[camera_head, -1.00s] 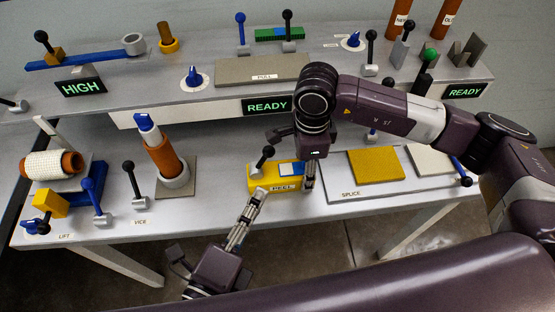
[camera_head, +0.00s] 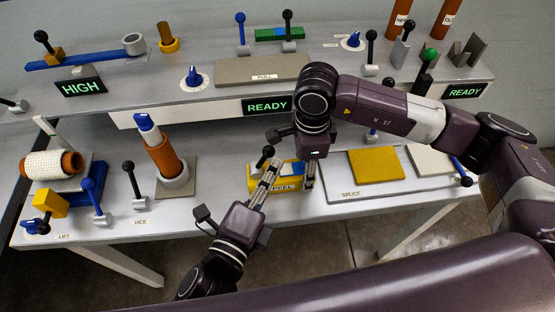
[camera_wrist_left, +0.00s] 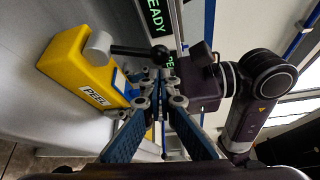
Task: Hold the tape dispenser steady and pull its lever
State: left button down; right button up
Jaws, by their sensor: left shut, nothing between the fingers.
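The yellow tape dispenser (camera_head: 256,184), labelled PEEL, sits at the front edge of the lower bench. Its lever has a black ball knob (camera_head: 267,151). In the left wrist view the dispenser (camera_wrist_left: 72,62) is at upper left, its lever's knob (camera_wrist_left: 160,54) just beyond my fingertips. My left gripper (camera_head: 274,165) is shut and empty, reaching across the dispenser's front close to the lever; its fingers also show in the wrist view (camera_wrist_left: 160,82). Contact with the lever is unclear. My right gripper (camera_head: 310,168) points down at the dispenser's right end; its grip is partly hidden.
A tray (camera_head: 333,195) labelled SPLICE with a yellow pad (camera_head: 375,165) lies to the right. A vice with an orange cylinder (camera_head: 163,158) and a black-knobbed lever (camera_head: 134,185) stand to the left. The raised shelf with a READY sign (camera_head: 268,105) is behind.

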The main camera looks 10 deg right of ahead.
pick_arm(q)
jog(key=shift+x, duration=1.1)
jog(key=shift+a+r+n+t, duration=0.2)
jog(key=shift+a+n+t, duration=0.15)
jog(key=shift+n, duration=0.15)
jog(key=shift+a+r+n+t+h, duration=0.25)
jog(key=shift+a+n+t+h, duration=0.25)
jog(key=shift+a+n, duration=0.4)
jog(key=n, duration=0.1)
jog(key=a+n+t, duration=0.1)
jog(key=shift+w+a+r+n, duration=0.1)
jog(key=shift+a+r+n, duration=0.15)
jog(key=shift+n, duration=0.15)
jog(key=a+n+t, duration=0.2)
jog(key=n, duration=0.1)
jog(key=shift+f, duration=0.1)
jog(key=shift+a, duration=0.5)
jog(key=shift+w+a, duration=0.1)
pick_arm(e)
jog(key=shift+d, duration=0.1)
pick_arm(q)
jog(key=shift+f, duration=0.15)
